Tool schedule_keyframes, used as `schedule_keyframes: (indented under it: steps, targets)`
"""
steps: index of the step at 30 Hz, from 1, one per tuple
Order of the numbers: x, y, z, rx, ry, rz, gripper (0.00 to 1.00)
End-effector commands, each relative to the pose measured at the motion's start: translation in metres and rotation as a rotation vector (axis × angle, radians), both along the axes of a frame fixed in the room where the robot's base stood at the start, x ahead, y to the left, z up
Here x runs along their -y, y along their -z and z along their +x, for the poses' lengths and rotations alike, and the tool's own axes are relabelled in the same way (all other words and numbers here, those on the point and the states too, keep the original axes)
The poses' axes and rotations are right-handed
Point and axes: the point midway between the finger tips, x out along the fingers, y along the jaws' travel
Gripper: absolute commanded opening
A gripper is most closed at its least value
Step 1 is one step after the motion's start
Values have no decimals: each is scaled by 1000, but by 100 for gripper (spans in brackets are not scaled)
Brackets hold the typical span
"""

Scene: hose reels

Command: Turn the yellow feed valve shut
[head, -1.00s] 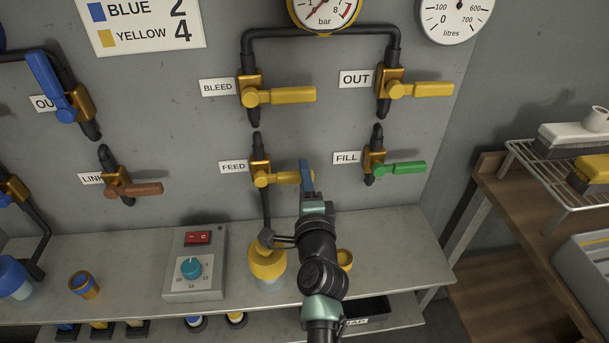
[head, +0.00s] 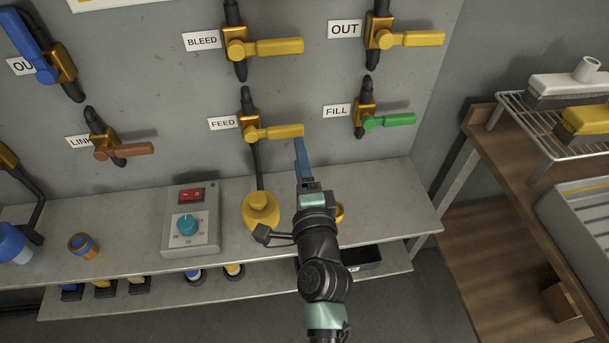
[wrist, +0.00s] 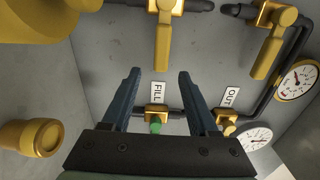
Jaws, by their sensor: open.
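The yellow feed valve (head: 251,131) is on the grey wall panel beside the FEED label. Its lever (head: 278,132) points right, across the upright pipe. In the wrist view the lever (wrist: 163,42) hangs down at the top middle, its free end in line with the gap between my fingers. My gripper (head: 299,143) is open and empty, its blue fingers just below the lever's free end in the head view. The wrist view shows both fingers (wrist: 158,74) spread apart, with the gap between them clear. I see no contact with the lever.
The green-handled FILL valve (head: 385,121) is to the right; yellow BLEED (head: 265,48) and OUT (head: 405,39) valves are above. A wooden bench (head: 510,160) is at right.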

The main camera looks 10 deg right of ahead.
Motion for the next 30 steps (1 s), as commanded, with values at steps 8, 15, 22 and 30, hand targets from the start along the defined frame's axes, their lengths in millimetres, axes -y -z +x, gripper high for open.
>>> schedule_keyframes:
  steps: [8,15,22,30]
  targets:
    - [1,1,-40,-1,1,1,60]
    - [1,0,-48,-1,1,0,60]
    - [1,0,-48,0,1,0,60]
    - [0,-4,-46,7,-2,-10,60]
